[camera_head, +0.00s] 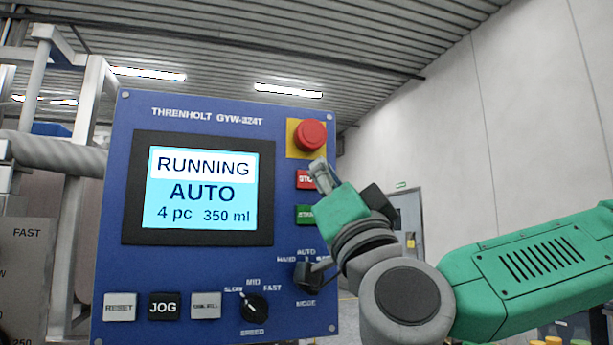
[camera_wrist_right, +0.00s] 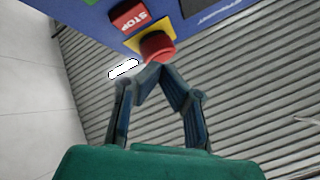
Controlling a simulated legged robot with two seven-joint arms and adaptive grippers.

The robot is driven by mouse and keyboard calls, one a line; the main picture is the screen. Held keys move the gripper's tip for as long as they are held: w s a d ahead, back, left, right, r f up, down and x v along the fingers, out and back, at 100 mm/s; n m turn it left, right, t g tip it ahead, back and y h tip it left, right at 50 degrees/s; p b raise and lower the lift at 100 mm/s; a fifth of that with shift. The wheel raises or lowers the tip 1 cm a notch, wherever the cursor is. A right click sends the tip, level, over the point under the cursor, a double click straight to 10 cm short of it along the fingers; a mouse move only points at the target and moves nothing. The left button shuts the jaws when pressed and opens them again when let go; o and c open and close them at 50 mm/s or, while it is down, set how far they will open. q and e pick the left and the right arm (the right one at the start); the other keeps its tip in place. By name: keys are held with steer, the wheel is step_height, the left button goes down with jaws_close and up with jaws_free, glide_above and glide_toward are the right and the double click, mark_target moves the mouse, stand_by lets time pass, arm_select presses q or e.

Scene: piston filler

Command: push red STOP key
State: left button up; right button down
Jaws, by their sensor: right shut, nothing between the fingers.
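The red STOP key (camera_head: 304,180) is a square key on the blue panel, below the red mushroom button and above the green START key. My right gripper's fingers cover its right part in the head view. In the right wrist view the STOP key (camera_wrist_right: 127,17) shows its white lettering at the top. My right gripper (camera_head: 319,163) is shut and empty, its tips in front of the panel between the mushroom button and the STOP key. In the wrist view the right gripper's tips (camera_wrist_right: 161,71) appear just below the mushroom button; contact cannot be told. My left gripper is out of view.
The red mushroom button (camera_head: 309,135) sits on a yellow plate close above the STOP key. The green START key (camera_head: 304,214) is close below, partly covered. The screen (camera_head: 199,190) reads RUNNING, AUTO. A mode knob (camera_head: 307,275) and speed knob (camera_head: 254,307) stand lower.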

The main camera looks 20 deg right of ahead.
mark_target(308, 179)
steer(key=w, duration=0.3)
steer(key=shift+w, duration=0.4)
steer(key=shift+w, duration=0.1)
stand_by(1.1)
steer(key=shift+w, duration=0.25)
steer(key=shift+w, duration=0.4)
stand_by(0.7)
steer(key=shift+s, duration=0.15)
steer(key=shift+s+b, duration=0.5)
steer(key=shift+s, duration=0.2)
